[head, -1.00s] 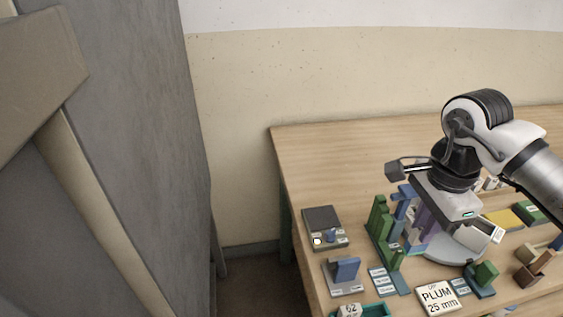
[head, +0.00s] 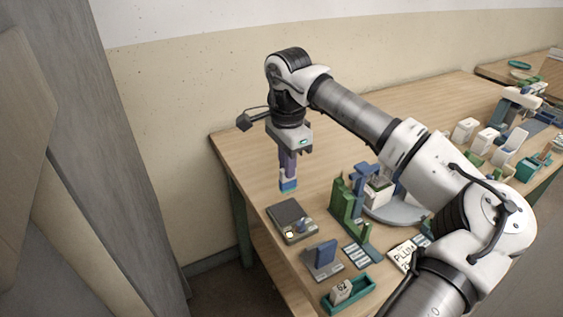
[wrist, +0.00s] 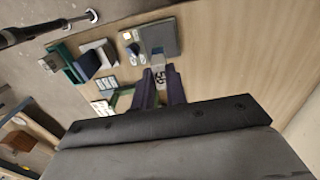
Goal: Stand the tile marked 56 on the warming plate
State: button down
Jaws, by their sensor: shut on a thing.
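My gripper (head: 288,172) has purple fingers pointing down and is shut on a small pale tile with a blue lower part (head: 288,185). In the wrist view the tile (wrist: 159,74) sits between the fingers (wrist: 161,86) and bears dark marks, too small to read surely. The warming plate looks to be the dark square plate with small controls (head: 287,211) near the table's left edge; it also shows in the wrist view (wrist: 164,35). The held tile is above the table, behind the plate in the head view and apart from it.
A blue block on a grey stand (head: 325,253) is in front of the plate. A green tray (head: 357,297) holds a tile marked 62 (head: 341,291). Green upright racks (head: 347,208) stand to the right. Bare table lies behind the plate.

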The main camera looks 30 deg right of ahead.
aim_at(287, 189)
jog(key=shift+d+f+b, duration=0.1)
jog(key=shift+f+b, duration=2.25)
jog(key=shift+f, duration=1.1)
jog(key=shift+f+b, duration=0.3)
jog(key=shift+b, duration=0.05)
jog(key=c, duration=1.3)
grip_release()
jog(key=shift+c, duration=0.2)
jog(key=shift+r, duration=0.1)
jog(key=shift+r+p, duration=2.3)
jog(key=shift+r, duration=1.2)
jog(key=shift+f, duration=0.1)
